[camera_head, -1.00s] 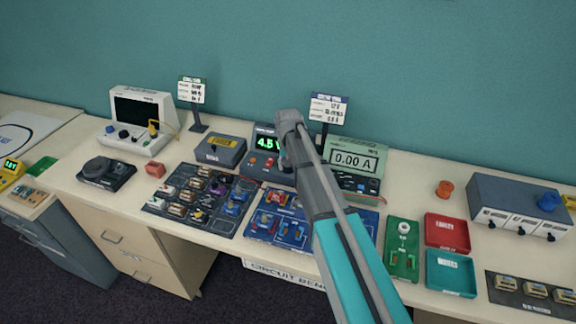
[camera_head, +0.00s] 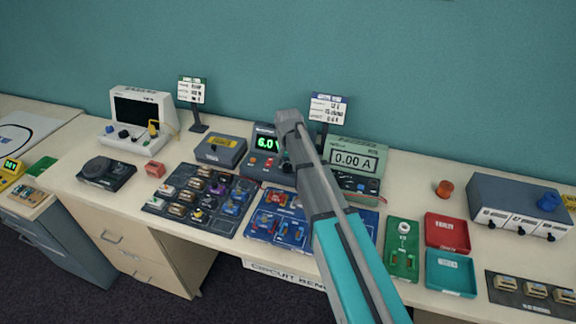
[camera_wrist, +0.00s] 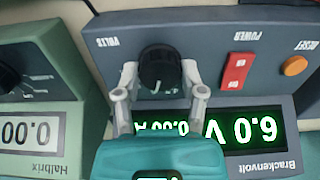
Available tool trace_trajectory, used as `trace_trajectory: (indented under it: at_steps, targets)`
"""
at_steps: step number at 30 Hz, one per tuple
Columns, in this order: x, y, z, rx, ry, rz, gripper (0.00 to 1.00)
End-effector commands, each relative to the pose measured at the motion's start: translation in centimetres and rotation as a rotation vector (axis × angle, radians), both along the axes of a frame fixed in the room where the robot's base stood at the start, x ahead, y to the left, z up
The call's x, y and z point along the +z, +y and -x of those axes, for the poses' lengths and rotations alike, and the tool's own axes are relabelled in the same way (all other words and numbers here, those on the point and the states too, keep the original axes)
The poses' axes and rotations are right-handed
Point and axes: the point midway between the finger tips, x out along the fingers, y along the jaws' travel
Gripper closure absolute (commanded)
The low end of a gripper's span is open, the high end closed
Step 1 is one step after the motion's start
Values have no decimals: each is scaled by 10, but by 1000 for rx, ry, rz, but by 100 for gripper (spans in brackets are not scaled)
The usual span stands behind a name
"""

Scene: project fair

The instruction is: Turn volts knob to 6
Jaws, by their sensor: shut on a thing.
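The volts knob (camera_wrist: 160,68) is a black round dial beside the word VOLTS, upside down in the wrist view. It sits on the dark grey power supply (camera_wrist: 210,25), branded Brackenvolt. The supply's green display (camera_wrist: 256,130) reads 6.0 V, and 6.0 also shows in the head view (camera_head: 267,144). My gripper (camera_wrist: 160,80) is shut on the knob, one finger on each side. In the head view my arm hides the knob and part of the supply.
A green meter (camera_head: 355,160) reading 0.00 A stands close at the supply's right. A red rocker switch (camera_wrist: 236,72) and an orange button (camera_wrist: 294,65) sit on the supply beside the knob. A blue circuit board (camera_head: 262,228) lies in front.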

Motion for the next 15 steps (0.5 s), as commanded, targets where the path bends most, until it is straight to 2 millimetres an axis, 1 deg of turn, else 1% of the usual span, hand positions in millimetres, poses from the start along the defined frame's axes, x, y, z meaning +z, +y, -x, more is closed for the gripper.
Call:
trace_trajectory:
  at_steps: [1,2,6,7,15]
  targets:
    - [0,0,1,0,1,0,95]
    - [0,0,1,1,1,0,44]
    - [0,0,1,1,1,0,18]
    - [0,0,0,1,1,0,13]
    - [0,0,0,1,0,0,13]
